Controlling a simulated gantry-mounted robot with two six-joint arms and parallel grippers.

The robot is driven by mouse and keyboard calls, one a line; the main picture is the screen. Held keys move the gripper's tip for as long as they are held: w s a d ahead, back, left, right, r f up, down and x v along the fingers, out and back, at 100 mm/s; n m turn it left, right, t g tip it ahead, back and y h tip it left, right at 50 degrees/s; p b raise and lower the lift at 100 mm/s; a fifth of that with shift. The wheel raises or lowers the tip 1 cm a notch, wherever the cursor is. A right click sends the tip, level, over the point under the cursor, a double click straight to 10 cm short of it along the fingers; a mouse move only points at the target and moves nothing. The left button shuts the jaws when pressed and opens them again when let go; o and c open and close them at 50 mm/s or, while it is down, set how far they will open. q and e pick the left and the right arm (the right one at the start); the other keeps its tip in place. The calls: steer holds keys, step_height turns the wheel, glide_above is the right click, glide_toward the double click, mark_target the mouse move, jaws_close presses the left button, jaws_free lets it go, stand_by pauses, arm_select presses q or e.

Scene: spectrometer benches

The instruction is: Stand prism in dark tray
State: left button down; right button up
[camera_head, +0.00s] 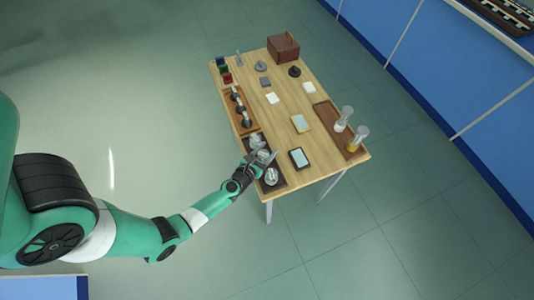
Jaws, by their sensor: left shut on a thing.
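The dark tray (281,184) lies along the left edge of the wooden table, at its near corner. Clear glassy pieces (270,177) sit in its near part, and more (255,141) sit in its far part. My left gripper (265,158) is over the middle of this tray, shut on a small clear thing that I take for the prism. The fingers hide most of it, so its tilt and whether it touches the tray cannot be told. My right gripper is not in view.
A wooden tray (248,128) with several dark-based parts adjoins the dark tray. A dark-framed plate (299,158) lies to its right. Two glass cylinders (343,119) stand in a brown tray (325,112) at the table's right edge. A brown box (283,47) stands at the back.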

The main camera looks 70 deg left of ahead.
arm_select(q)
steer(key=shift+w+r, duration=0.1)
steer(key=shift+r, duration=0.05)
steer(key=shift+f, duration=0.3)
steer(key=shift+c, duration=2.3)
jaws_free()
steer(key=shift+r, duration=0.1)
steer(key=shift+r, duration=0.25)
steer(key=shift+s+d+r+p, duration=0.1)
steer(key=shift+s+d+p, duration=0.1)
steer(key=shift+s+p, duration=0.15)
steer(key=p+v, duration=0.2)
steer(key=v, duration=0.9)
